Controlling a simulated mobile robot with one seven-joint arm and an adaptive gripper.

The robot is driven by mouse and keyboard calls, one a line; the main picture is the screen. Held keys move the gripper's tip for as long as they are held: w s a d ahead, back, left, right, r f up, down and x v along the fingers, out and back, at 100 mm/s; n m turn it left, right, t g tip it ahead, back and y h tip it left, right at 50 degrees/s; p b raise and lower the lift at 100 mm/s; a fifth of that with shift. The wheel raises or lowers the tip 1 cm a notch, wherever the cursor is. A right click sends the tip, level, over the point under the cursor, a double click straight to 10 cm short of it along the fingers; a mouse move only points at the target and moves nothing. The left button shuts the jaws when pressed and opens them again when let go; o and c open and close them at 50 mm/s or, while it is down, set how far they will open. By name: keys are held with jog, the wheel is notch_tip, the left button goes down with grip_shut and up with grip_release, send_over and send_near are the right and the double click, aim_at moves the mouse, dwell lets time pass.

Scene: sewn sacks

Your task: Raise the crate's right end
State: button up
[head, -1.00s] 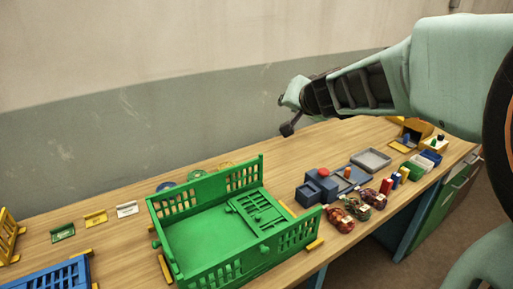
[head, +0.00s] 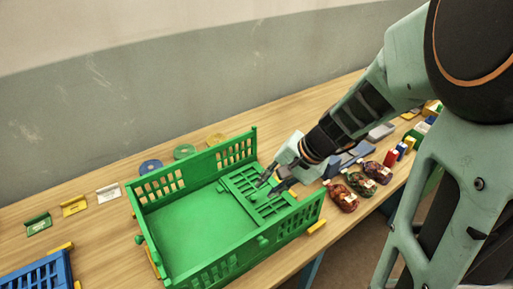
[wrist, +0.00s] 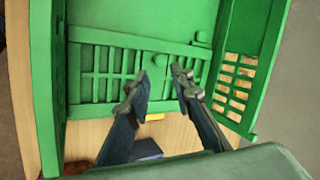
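The green crate (head: 190,228) stands on the table with its two long slatted walls upright. Its right end panel (head: 243,188) lies folded down flat inside, over the crate floor. The panel's slots and a small knob show in the wrist view (wrist: 100,88). My gripper (head: 272,186) is over this panel, coming from the crate's right side. In the wrist view its two dark fingers (wrist: 165,82) are apart, with their tips over the panel near its outer edge. Nothing is seen held between them. Whether the tips touch the panel I cannot tell.
A blue crate (head: 40,276) is at the lower left. Small label holders, a yellow one (head: 74,206) among them, stand left of the green crate. Round discs (head: 184,152) lie behind it. Dark red bagged items (head: 343,197) sit to the right, near the table's front edge.

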aim_at(255, 196)
jog(key=x, duration=0.6)
jog(key=shift+a+f+b, duration=0.1)
jog(key=shift+b, duration=0.25)
grip_shut()
